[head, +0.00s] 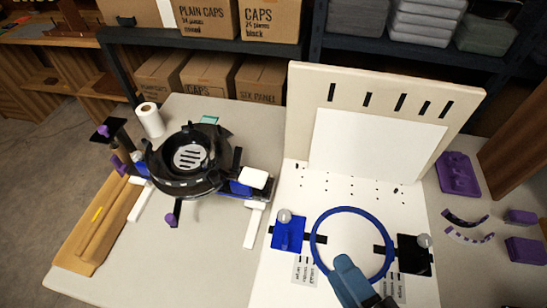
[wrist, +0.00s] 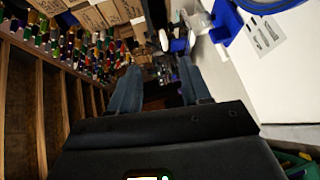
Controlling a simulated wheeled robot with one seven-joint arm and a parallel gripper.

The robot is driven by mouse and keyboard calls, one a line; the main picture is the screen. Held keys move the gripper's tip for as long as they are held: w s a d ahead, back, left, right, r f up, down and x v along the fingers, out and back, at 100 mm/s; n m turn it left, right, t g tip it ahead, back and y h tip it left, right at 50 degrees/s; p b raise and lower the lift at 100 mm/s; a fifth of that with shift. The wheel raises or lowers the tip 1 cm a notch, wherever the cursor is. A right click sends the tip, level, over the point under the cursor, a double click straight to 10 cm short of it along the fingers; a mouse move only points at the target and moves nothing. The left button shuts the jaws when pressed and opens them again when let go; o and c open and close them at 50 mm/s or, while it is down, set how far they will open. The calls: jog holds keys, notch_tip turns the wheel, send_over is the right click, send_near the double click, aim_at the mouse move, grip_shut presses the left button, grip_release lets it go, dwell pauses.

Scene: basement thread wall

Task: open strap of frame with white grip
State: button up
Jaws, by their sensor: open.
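A round black frame (head: 190,160) stands on the table at left in the head view, with a slotted light disc inside it. A white grip (head: 253,178) sticks out at its right, next to a blue part (head: 240,188). I cannot make out a strap or whether it is open. My gripper (wrist: 158,78) is open, with two blue-grey fingers apart and nothing clear between them. In the head view, a blue-grey part of it shows at the bottom, over the near edge of a blue ring (head: 316,228), well right of the black frame.
A blue block (head: 288,234) and a black block (head: 414,256) with grey knobs flank the ring on a white board. An upright slotted panel (head: 300,110) stands behind. A white roll (head: 150,120) is at left; purple parts (head: 458,175) lie at right.

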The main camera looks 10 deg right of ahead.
jog(key=w+a+n+y, duration=0.2)
jog(key=w+a+n, duration=0.6)
jog(key=w+n, duration=0.15)
jog(key=n+t+y, duration=0.1)
jog(key=n, duration=0.9)
send_near(216, 178)
jog(key=x, duration=0.5)
jog(key=shift+d+b, duration=0.1)
jog(key=shift+b, duration=0.3)
jog(key=shift+w+a+r+n, duration=0.15)
jog(key=shift+w+a+n, duration=0.15)
jog(key=shift+w, duration=0.35)
jog(key=x, duration=0.6)
jog(key=shift+w+a+p, duration=0.15)
jog(key=shift+w+p, duration=0.1)
jog(key=shift+p, duration=0.1)
grip_shut()
